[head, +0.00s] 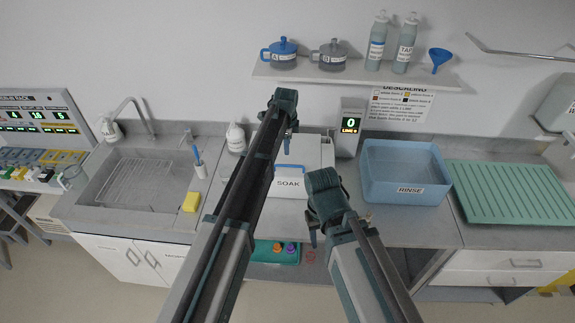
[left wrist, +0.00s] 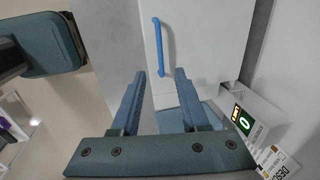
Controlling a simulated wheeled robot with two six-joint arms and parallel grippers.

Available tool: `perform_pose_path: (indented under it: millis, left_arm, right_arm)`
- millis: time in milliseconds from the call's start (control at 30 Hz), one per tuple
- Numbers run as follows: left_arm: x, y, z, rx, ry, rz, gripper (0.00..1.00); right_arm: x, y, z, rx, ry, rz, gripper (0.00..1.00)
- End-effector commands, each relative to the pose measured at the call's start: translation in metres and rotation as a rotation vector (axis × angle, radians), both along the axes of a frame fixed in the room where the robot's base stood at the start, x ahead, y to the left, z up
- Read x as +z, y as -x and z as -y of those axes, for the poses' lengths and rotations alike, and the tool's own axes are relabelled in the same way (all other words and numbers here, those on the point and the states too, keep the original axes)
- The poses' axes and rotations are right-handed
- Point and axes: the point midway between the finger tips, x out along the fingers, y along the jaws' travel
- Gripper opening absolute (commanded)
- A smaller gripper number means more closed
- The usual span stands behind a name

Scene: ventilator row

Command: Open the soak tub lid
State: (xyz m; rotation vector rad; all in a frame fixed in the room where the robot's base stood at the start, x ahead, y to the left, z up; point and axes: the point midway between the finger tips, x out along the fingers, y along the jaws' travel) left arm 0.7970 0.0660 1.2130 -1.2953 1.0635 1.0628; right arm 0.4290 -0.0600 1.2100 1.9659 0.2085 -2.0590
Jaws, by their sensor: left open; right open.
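The white soak tub (head: 289,186), labelled SOAK, stands on the counter in the middle of the head view, partly behind my arms. Its pale lid (head: 313,152) looks closed and lies flat. A blue handle (left wrist: 160,46) runs along the lid in the left wrist view. My left gripper (head: 291,122) is above the back of the tub; in the left wrist view its fingers (left wrist: 160,100) are apart and empty, with the handle beyond the tips, not between them. My right gripper (head: 313,232) is open, low in front of the tub's right side; its fingertips are partly hidden.
A display box (head: 349,133) stands right behind the tub. The blue rinse basin (head: 405,175) and a green drain tray (head: 512,192) are to the right. The sink (head: 140,187), a yellow sponge (head: 191,201) and bottles are left. A shelf (head: 355,77) hangs above.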

Motion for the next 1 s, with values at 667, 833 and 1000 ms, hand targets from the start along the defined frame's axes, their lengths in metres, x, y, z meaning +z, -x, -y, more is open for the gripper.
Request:
perform_pose_path:
  millis: [667,833,1000]
  left_arm:
    - [-0.100,-0.019,0.000,0.001,0.000,0.000,0.45]
    - [-0.114,-0.022,0.000,0.001,0.000,0.000,0.45]
    - [-0.116,-0.023,0.000,0.001,0.000,0.000,0.45]
  right_arm:
    - [-0.100,-0.001,0.000,0.012,0.000,0.003,0.50]
    - [-0.114,-0.001,0.000,0.014,0.000,0.003,0.50]
    - [-0.116,-0.001,0.000,0.015,0.001,0.003,0.50]
